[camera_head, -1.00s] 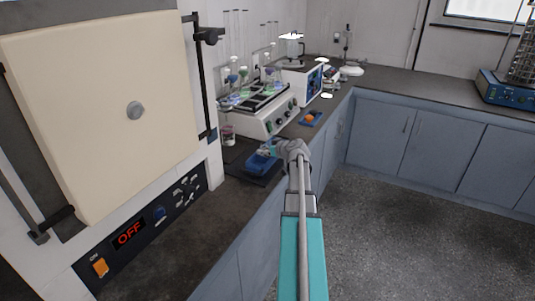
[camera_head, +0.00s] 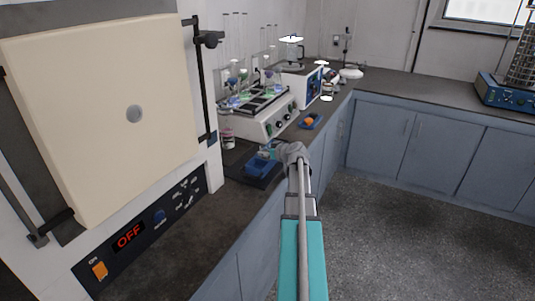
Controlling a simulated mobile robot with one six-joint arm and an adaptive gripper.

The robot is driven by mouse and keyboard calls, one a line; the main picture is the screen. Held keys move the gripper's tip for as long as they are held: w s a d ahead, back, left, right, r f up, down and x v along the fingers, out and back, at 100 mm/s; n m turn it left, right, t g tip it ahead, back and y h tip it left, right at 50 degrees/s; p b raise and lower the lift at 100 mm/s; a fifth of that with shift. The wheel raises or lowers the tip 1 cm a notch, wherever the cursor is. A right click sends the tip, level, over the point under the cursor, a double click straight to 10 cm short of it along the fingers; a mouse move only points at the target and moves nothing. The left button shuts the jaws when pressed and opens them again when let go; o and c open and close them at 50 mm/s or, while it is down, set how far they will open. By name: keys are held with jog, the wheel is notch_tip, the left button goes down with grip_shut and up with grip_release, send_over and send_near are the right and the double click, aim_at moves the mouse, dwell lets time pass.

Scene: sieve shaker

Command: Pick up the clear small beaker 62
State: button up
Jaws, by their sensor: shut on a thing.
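My gripper (camera_head: 272,150) is at the end of my arm, over the back right part of a small blue tray (camera_head: 260,170) on the counter. It is shut on a small pale, clear thing, which looks like the clear small beaker (camera_head: 265,154). The beaker is tiny in this view and partly covered by the gripper. It appears held just above the tray, but I cannot tell the exact gap.
A shaker with several flasks (camera_head: 262,112) stands behind the tray. A large oven (camera_head: 110,110) fills the left side.

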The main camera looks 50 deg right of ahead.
jog(key=shift+r, duration=0.2)
notch_tip(320, 180, up, 3)
jog(key=p, duration=0.3)
jog(key=shift+f, duration=0.1)
jog(key=s+a+r+p, duration=0.9)
jog(key=a+r+p, duration=0.1)
jog(key=shift+s, duration=0.4)
dwell(0.5)
notch_tip(320, 180, up, 5)
jog(key=p, duration=0.5)
jog(key=shift+w+f, duration=0.1)
dwell(0.6)
